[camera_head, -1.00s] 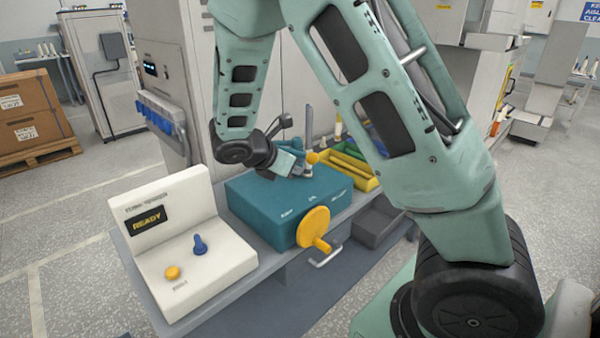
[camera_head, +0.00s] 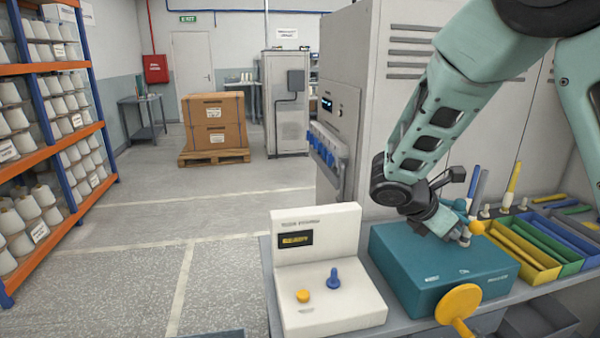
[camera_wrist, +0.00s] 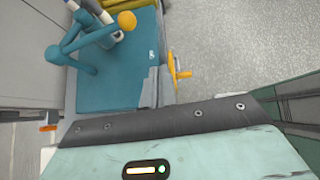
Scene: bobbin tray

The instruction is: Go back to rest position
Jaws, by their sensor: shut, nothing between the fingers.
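My gripper (camera_head: 463,238) is at the end of my pale green arm, low over the back part of a teal box (camera_head: 430,285) on the bench. It is small in the head view, its fingers look closed, and I see nothing held in it. A teal fitting with a yellow-orange ball (camera_head: 476,228) stands right beside the fingers; whether they touch I cannot tell. In the wrist view the teal box (camera_wrist: 115,88) lies below, with the jointed teal fitting (camera_wrist: 78,45) and its ball (camera_wrist: 127,19) at upper left.
A yellow handwheel (camera_head: 458,302) sticks out from the box front. A white console (camera_head: 325,300) with a blue lever and yellow button stands left of it. Yellow (camera_head: 520,262), green and blue trays lie right. A tall grey cabinet (camera_head: 350,50) stands behind. The floor at left is clear before the shelves (camera_head: 70,75).

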